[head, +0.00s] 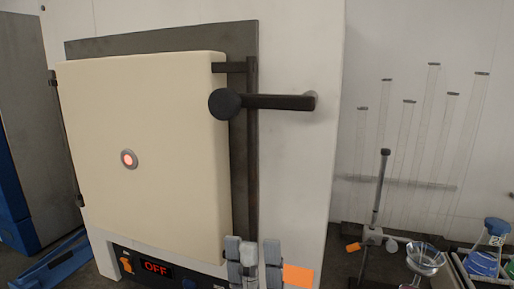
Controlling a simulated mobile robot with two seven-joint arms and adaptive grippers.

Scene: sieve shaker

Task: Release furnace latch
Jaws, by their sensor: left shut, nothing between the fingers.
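The furnace (185,75) has a cream door (150,120) that sits closed against its grey frame. The latch is a black bar handle (280,102) with a round black knob (225,104) at its left end, lying nearly level across the door's upper right edge. My left gripper (252,251) is at the bottom edge of the view, below the latch and in front of the furnace's lower right part. It is shut and empty, clear of the handle. My right gripper is not in view.
A control panel (190,281) under the door has a display (157,268) reading OFF. The space around the handle is clear.

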